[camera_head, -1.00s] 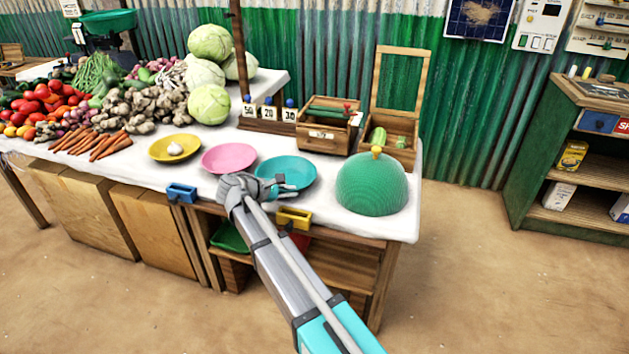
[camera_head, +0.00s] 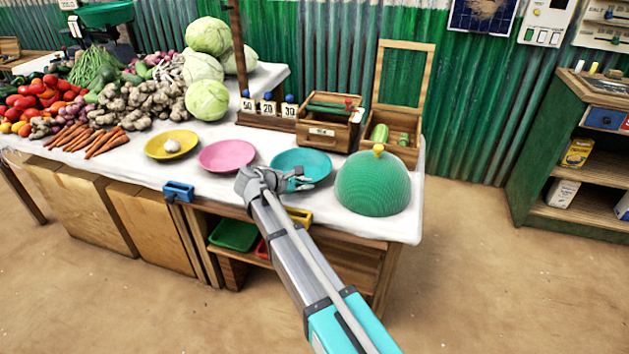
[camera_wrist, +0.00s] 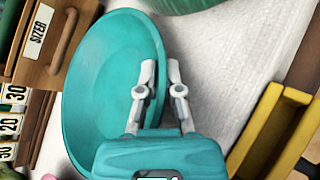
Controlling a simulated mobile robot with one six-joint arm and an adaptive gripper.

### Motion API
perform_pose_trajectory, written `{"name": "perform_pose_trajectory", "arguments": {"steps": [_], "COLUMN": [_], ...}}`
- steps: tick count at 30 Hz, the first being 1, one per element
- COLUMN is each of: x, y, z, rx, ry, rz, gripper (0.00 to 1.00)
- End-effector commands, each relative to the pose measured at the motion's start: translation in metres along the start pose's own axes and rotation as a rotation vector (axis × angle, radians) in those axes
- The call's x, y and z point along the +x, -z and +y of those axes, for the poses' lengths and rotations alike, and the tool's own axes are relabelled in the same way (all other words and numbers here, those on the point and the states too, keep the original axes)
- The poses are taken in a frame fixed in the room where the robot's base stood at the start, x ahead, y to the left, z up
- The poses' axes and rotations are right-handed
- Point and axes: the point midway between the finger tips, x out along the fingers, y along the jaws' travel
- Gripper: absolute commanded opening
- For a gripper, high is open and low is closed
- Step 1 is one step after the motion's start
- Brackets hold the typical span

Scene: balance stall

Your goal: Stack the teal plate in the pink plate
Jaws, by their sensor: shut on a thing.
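The teal plate (camera_head: 300,160) is at the front of the stall table, right of the pink plate (camera_head: 227,155) and beside the green dome. My gripper (camera_head: 302,181) is at the teal plate's front edge, shut on its rim. The wrist view also shows the teal plate (camera_wrist: 105,75), with one finger of my gripper (camera_wrist: 161,70) inside the rim and one outside. The plate looks close to the table; I cannot tell if it touches. The pink plate lies flat and empty, with a small gap between the two plates.
A green ribbed dome (camera_head: 372,185) stands close on the right. Wooden boxes (camera_head: 325,133) and number cards (camera_head: 268,108) stand behind. Blue (camera_head: 178,191) and yellow (camera_head: 298,215) holders are on the front edge.

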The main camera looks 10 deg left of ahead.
Motion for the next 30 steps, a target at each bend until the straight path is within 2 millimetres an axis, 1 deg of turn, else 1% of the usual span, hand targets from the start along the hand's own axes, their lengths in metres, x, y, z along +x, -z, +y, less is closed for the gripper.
{"name": "perform_pose_trajectory", "arguments": {"steps": [5, 8, 20, 25, 26, 30], "x": [0.0068, 0.0071, 0.0094, 0.011, 0.0107, 0.0103], "y": [-0.0055, 0.0004, -0.0006, 0.0023, 0.0018, 0.0015], "z": [-0.0018, -0.0041, -0.0045, -0.0066, -0.0063, -0.006], "rx": [-0.003, -0.004, -0.002, -0.002, -0.003, -0.003], "ry": [-0.006, -0.009, -0.006, -0.006, -0.005, -0.005], "rz": [0.004, 0.005, 0.003, 0.003, 0.003, 0.004], "gripper": [0.0, 0.0, 0.0, 0.0, 0.12, 0.38]}}
